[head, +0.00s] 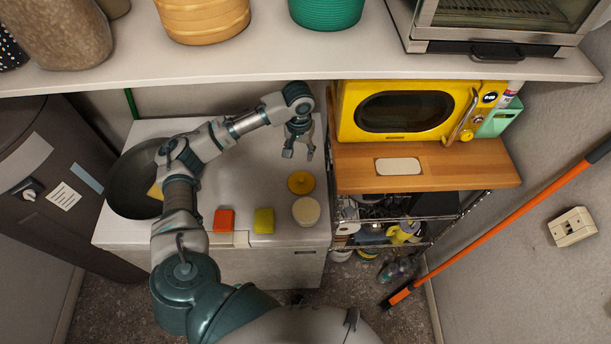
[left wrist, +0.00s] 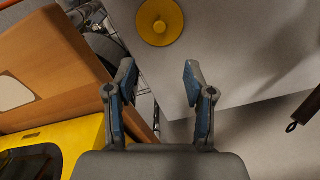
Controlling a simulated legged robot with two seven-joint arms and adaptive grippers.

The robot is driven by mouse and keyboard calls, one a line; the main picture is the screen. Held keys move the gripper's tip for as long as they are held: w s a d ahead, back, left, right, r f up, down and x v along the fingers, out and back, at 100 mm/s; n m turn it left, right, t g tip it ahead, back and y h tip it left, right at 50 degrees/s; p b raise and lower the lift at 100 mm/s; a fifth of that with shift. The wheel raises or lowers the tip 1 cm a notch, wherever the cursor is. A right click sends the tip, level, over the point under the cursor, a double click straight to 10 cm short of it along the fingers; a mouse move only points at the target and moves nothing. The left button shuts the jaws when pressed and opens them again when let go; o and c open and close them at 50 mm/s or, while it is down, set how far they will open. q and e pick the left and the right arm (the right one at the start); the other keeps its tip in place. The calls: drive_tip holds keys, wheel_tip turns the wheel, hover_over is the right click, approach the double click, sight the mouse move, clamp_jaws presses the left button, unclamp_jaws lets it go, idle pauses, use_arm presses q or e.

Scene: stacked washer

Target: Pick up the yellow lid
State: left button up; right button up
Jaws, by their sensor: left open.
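The yellow lid (head: 301,182) is round and lies flat on the white counter top near its right edge, beside the cream round container. In the left wrist view the yellow lid (left wrist: 160,21) shows at the top middle, with a small knob at its centre. My left gripper (head: 298,155) is open and empty, above the counter and a little behind the lid. In the left wrist view its two fingers (left wrist: 158,85) are spread with nothing between them, and the lid lies beyond the fingertips, apart from them. My right gripper is in neither view.
A cream round container (head: 306,211) stands just in front of the lid. Red (head: 224,220) and yellow-green (head: 263,221) blocks lie near the counter's front edge. A dark pan (head: 132,182) is at left. The yellow microwave (head: 400,111) on a wooden shelf (head: 450,165) stands close right. A shelf (head: 200,68) overhangs behind.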

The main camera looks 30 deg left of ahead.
use_arm(q)
approach(301, 179)
drive_tip(key=shift+s+f, duration=0.15)
drive_tip(key=shift+s, duration=0.25)
drive_tip(key=f, duration=0.1)
drive_tip(key=w+f, duration=0.1)
drive_tip(key=f, duration=0.1)
drive_tip(key=shift+s+f, duration=0.2)
drive_tip(key=shift+f, duration=0.8)
wheel_tip(301, 179, down, 4)
drive_tip(key=shift+w+r, duration=0.15)
drive_tip(key=shift+r, duration=0.05)
drive_tip(key=shift+f, duration=0.2)
clamp_jaws()
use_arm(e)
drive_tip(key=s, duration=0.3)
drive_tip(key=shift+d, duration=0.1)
